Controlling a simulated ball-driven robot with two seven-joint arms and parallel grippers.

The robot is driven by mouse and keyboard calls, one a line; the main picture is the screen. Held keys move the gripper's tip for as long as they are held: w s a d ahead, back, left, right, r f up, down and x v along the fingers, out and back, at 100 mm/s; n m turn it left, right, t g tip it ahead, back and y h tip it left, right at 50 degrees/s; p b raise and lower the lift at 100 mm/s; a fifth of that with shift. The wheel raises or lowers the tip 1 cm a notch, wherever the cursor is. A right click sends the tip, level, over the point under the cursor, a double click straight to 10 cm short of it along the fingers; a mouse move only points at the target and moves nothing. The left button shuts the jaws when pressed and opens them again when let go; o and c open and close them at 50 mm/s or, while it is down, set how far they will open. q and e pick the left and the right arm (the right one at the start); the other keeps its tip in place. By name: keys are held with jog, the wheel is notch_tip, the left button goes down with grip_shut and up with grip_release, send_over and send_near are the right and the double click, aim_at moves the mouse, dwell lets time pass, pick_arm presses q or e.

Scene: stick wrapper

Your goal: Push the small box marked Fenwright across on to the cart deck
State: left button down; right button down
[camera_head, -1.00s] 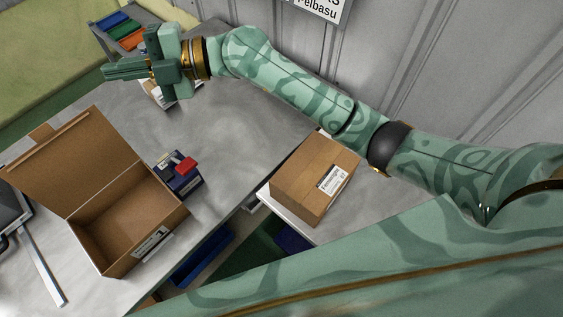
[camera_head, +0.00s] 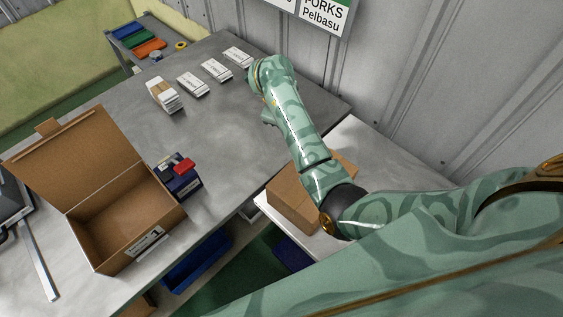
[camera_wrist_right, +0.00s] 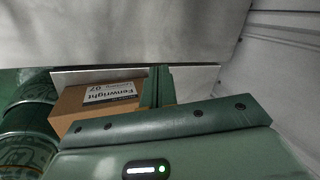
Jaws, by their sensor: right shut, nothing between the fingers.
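The Fenwright box (camera_wrist_right: 90,105) is a brown carton with a white label, left of my right gripper's fingers in the wrist view. In the head view the brown box (camera_head: 291,204) sits on a pale surface (camera_head: 365,150) beside the grey table, partly hidden by my right arm. I cannot tell whether that pale surface is the cart deck. My right gripper (camera_wrist_right: 160,88) is shut and empty. Its fingers look close to the box's right side in the wrist view; contact is unclear. The head view hides its fingertips. My left gripper is not in view.
The grey table (camera_head: 225,130) holds an open carton (camera_head: 120,225), a dark blue box with a red top (camera_head: 181,177) and several small white packs (camera_head: 193,84). A corrugated wall (camera_head: 420,90) stands behind. Blue bins (camera_head: 197,262) sit below the table edge.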

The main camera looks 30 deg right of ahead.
aim_at(285, 168)
jog(key=s+a+f+m+g+y, duration=0.2)
jog(key=s+a+m+g+y, duration=0.1)
jog(key=s+a, duration=0.15)
jog(key=shift+m, duration=0.3)
jog(key=f+b, duration=0.2)
jog(key=f, duration=0.1)
jog(key=f+b, duration=0.2)
jog(key=f, duration=0.1)
jog(key=f+b, duration=0.1)
jog(key=f, duration=0.3)
jog(key=shift+a+b, duration=0.35)
jog(key=shift+b, duration=0.05)
jog(key=s, duration=0.1)
jog(key=s+p, duration=0.1)
jog(key=s+d, duration=0.1)
jog(key=shift+s+d+r, duration=0.1)
jog(key=shift+r, duration=0.3)
jog(key=shift+s, duration=0.15)
